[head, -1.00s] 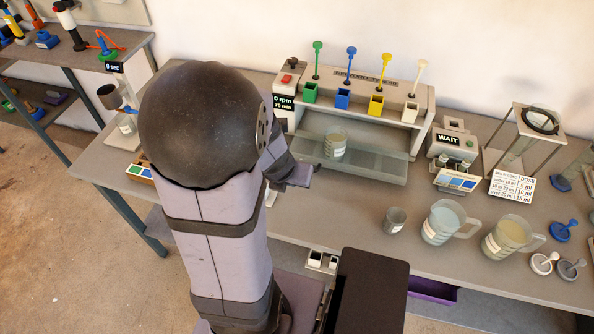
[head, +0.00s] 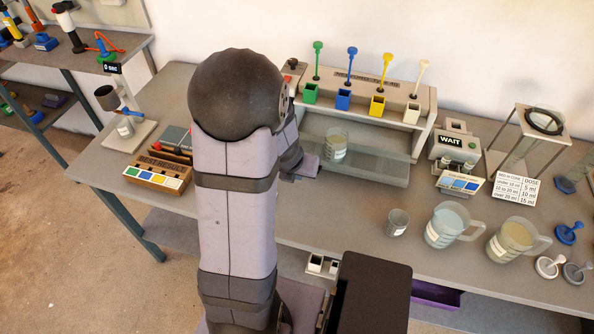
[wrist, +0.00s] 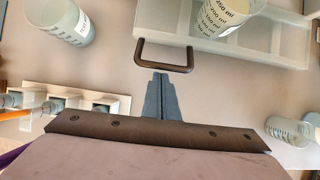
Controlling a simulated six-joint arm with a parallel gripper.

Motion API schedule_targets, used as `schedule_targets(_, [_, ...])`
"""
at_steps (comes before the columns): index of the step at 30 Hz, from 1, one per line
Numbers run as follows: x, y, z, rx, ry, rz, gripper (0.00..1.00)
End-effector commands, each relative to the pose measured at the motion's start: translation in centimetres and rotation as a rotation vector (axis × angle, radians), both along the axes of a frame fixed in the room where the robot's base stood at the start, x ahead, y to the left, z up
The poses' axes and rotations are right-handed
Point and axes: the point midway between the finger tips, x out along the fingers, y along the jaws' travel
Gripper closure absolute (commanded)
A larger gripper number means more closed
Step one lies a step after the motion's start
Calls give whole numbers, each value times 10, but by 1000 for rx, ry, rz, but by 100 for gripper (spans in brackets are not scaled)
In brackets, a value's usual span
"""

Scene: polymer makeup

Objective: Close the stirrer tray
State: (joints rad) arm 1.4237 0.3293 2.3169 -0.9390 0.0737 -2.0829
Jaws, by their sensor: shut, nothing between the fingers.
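The stirrer is a grey machine along the wall. Its pale, see-through tray (head: 375,167) is out in front of it, with a clear beaker (head: 336,145) standing in it. In the wrist view the tray (wrist: 180,25) has a dark looped handle (wrist: 165,66) on its front, and the beaker (wrist: 222,14) shows its ml marks. My gripper (wrist: 158,78) is shut and empty, its tips right by the handle. I cannot tell whether they touch it. In the head view my gripper (head: 307,168) is at the tray's left end, partly hidden by my arm.
Green, blue, yellow and white stirring sticks stand over coloured cups (head: 344,100) on the machine. A WAIT device (head: 458,145) is to its right. A small beaker (head: 397,222) and two jugs (head: 453,224) stand in front. A BEST RESULT panel (head: 157,175) lies left.

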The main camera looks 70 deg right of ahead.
Motion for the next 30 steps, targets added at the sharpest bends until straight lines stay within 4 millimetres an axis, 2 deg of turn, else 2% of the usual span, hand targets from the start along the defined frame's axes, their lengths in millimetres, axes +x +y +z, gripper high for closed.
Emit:
schedule_targets(10, [0, -1, 0, 0, 0, -1, 100])
schedule_targets(14, [0, -7, 2, 1, 0, -1, 100])
schedule_targets(30, [0, -83, 8, 0, 0, -1, 100])
